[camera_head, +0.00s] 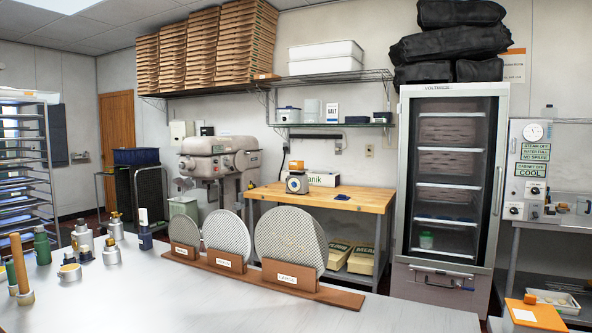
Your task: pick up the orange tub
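A small orange object (296,165), possibly the orange tub, shows at the top of a round-faced scale (297,184) on the wooden-topped table (345,199). It is too small to make out its shape or whether it rests on the scale. Neither of my grippers is in view.
A metal counter (130,290) fills the foreground, with bottles at left and a wooden rack (265,280) of round perforated discs in the middle. A tall glass-door cabinet (450,180) stands right of the wooden-topped table. The counter's front right is clear.

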